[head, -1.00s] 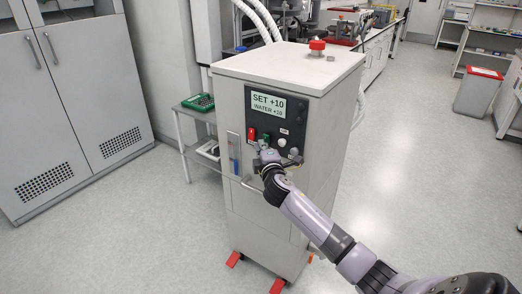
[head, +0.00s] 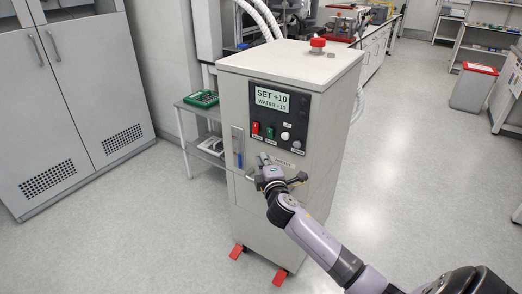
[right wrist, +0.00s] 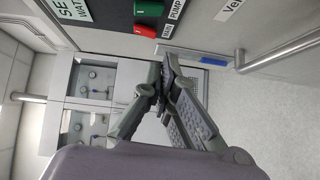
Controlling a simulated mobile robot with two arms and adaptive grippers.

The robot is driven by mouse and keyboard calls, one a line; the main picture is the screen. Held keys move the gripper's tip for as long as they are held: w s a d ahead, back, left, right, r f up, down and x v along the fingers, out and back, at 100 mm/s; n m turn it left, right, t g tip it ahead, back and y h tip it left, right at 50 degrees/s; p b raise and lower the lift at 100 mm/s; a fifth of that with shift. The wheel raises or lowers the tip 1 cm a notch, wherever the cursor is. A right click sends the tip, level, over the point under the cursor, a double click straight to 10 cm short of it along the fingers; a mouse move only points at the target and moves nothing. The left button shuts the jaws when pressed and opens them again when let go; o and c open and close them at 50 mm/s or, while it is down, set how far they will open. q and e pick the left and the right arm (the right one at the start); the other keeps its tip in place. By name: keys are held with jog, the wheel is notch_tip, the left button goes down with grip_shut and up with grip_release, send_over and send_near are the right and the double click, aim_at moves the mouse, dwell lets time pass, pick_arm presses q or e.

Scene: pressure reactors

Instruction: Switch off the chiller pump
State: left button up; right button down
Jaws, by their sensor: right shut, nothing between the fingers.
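The chiller is a pale cabinet (head: 290,205) with a dark control panel. Its lit display (head: 272,98) reads SET +10, WATER +10. Below it sit a red rocker switch (head: 256,127), a green rocker switch (head: 270,132) and a white knob (head: 285,136). In the right wrist view, turned sideways, the green switch (right wrist: 148,9) is beside the PUMP label and the red switch (right wrist: 140,30) beside MAIN. My right gripper (head: 263,159) is shut and empty, just below the panel; contact cannot be told. Its fingertips (right wrist: 165,70) are apart from the switches in the wrist image. My left gripper is out of view.
A bar handle (head: 245,178) and a blue-filled level gauge (head: 238,153) are on the chiller front near my right gripper. A red button (head: 317,43) stands on top. A side shelf (head: 190,106) holds a green tray. Floor at right is open.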

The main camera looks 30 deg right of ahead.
jog(key=v, duration=0.4)
jog(key=shift+a+f, duration=0.1)
jog(key=shift+f, duration=0.2)
